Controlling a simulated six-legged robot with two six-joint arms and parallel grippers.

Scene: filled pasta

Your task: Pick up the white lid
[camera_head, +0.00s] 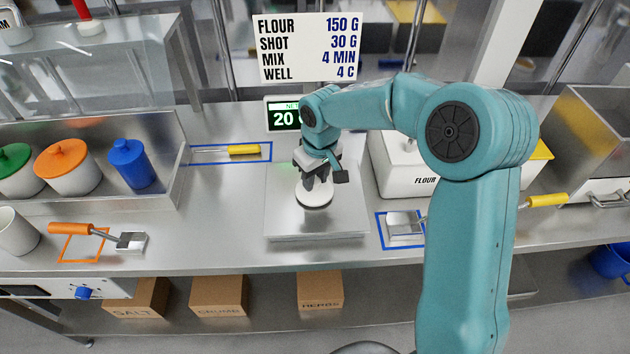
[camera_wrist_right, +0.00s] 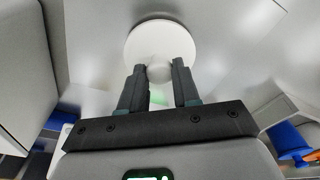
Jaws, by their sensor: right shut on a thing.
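The white lid (camera_head: 314,196) is a round disc with a ball-shaped knob. In the head view it is at the front of my right gripper (camera_head: 318,178), over the steel scale plate (camera_head: 285,225). I cannot tell whether it touches the plate. In the right wrist view the lid (camera_wrist_right: 160,38) shows with its knob (camera_wrist_right: 159,72) between the two fingers of my right gripper (camera_wrist_right: 159,75), which is shut on it. My left gripper is not in view.
A green display (camera_head: 285,115) stands behind the plate. A white flour bin (camera_head: 405,180) is to the right. A scoop (camera_head: 405,228) lies in a blue outline right of the plate.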

